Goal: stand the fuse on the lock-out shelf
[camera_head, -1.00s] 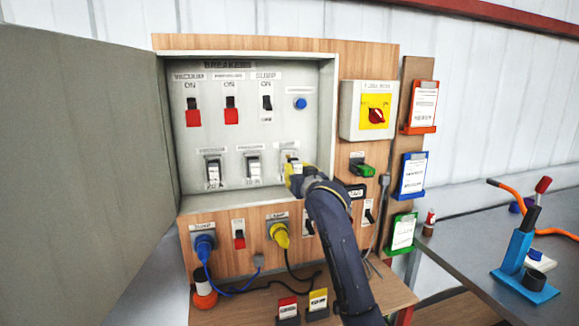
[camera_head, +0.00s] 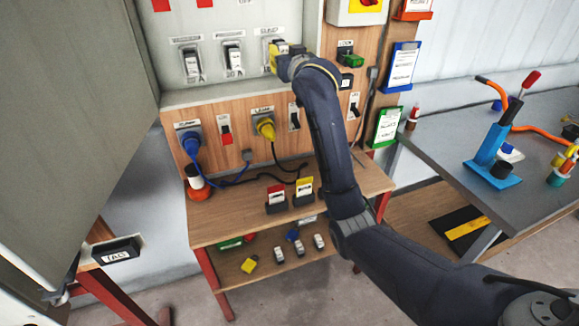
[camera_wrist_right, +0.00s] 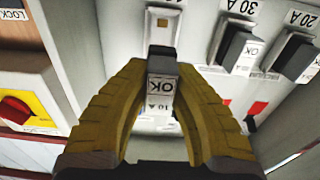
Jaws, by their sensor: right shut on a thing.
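The fuse (camera_wrist_right: 161,88) is a small block with a dark top and a white face marked OK and 10 A. My right gripper (camera_wrist_right: 160,100) is shut on it, with a yellow finger on each side. Beyond the fuse is its white holder (camera_wrist_right: 162,35), whose face shows bare; I cannot tell whether the two are fully apart. In the head view my right gripper (camera_head: 281,58) is at the right end of the fuse row and hides most of the fuse. The wooden shelf (camera_head: 222,228) below the panel may be the lock-out shelf. My left gripper is not in view.
Two fuses (camera_head: 191,62) (camera_head: 233,56) sit left of my gripper. The open cabinet door (camera_head: 70,120) stands at the left. Red and yellow tags (camera_head: 303,190) stand on the shelf; several small items lie on the tier below. A grey bench (camera_head: 440,150) is at the right.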

